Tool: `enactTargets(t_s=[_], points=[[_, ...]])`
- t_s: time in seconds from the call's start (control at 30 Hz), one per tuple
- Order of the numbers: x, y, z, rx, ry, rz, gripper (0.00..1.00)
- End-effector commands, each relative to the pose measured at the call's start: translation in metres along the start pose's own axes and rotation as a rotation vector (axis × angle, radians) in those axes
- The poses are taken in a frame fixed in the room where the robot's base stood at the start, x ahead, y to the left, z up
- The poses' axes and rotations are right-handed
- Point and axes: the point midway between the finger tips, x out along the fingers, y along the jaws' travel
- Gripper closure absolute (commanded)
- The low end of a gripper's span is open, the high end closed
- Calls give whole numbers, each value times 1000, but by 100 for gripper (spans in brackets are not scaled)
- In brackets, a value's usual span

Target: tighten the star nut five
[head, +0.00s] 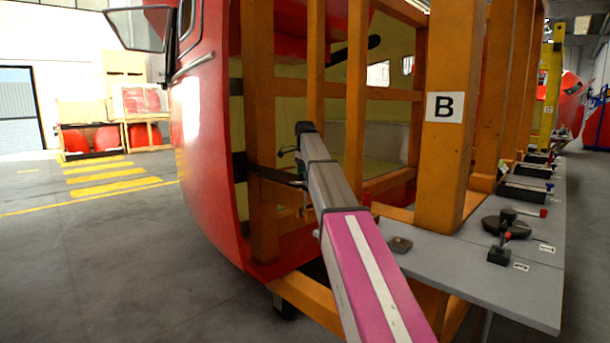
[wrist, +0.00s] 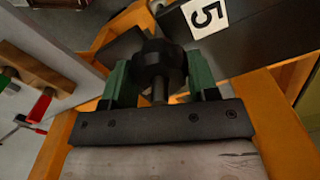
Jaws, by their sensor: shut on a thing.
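In the wrist view a black star nut (wrist: 155,60) with a lobed head sits on a short stem, in front of a dark plate. A white label with the number 5 (wrist: 205,14) is on that dark plate, just above and right of the nut. My gripper (wrist: 160,82) has green fingers on both sides of the nut and is shut on it. The nut and my fingers cannot be made out there.
A grey bench (head: 515,297) with black and red-handled tools runs along the right. Open grey floor (head: 100,260) lies at the left. Red parts on crates (head: 92,140) stand at the back left.

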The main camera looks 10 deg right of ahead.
Motion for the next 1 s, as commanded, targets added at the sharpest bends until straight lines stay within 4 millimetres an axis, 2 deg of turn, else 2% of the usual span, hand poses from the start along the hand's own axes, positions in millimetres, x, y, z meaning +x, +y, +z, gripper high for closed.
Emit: enactTargets(t_s=[0.37, 0.87, 0.9, 0.97, 1.0], points=[[-1, -1, 0, 140, 1, -2, 70], [-1, -1, 0, 155, 1, -2, 70], [-1, -1, 0, 155, 1, -2, 36], [-1, -1, 0, 155, 1, -2, 20], [-1, -1, 0, 155, 1, -2, 20]])
